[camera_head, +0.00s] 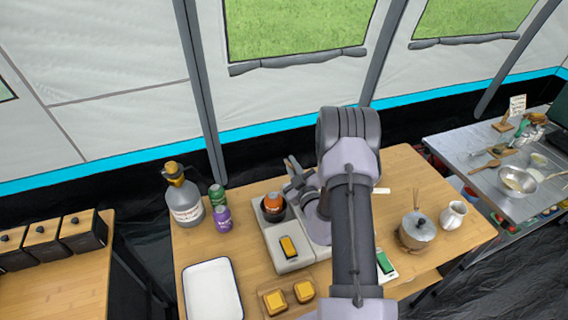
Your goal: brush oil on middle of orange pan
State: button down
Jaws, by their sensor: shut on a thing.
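My gripper (298,181) is at the end of my arm, over the back part of the grey two-part unit (271,237) on the wooden table. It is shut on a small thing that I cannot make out. An orange-topped item (272,203) sits in a dark round holder on the unit, just left of and below my gripper in the picture. A small orange-yellow rectangular piece with a dark edge (288,246) lies on the unit's front part. I cannot tell which of these is the orange pan. No brush shows clearly. My arm hides the unit's right side.
A large jug (184,203), a green can (217,195) and a purple can (222,218) stand at the left. A white tray (212,291) and a wooden board with yellow blocks (289,296) lie in front. A lidded pot (416,231) and white jug (454,215) stand right.

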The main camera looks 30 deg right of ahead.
jog(key=shift+s+d+p, duration=0.35)
jog(key=shift+s+d, duration=1.5)
jog(key=shift+d, duration=0.25)
jog(key=shift+w+d+r+p, duration=0.1)
jog(key=shift+w+d+p, duration=0.15)
jog(key=shift+w+p, duration=0.1)
jog(key=shift+w+d, duration=0.1)
jog(key=shift+w, duration=0.1)
jog(key=w+a+p, duration=0.2)
jog(key=w+a, duration=0.3)
jog(key=a, duration=0.1)
jog(key=shift+w+a, duration=0.15)
jog(key=shift+w, duration=0.15)
notch_tip(320, 180, up, 6)
jog(key=p, duration=0.5)
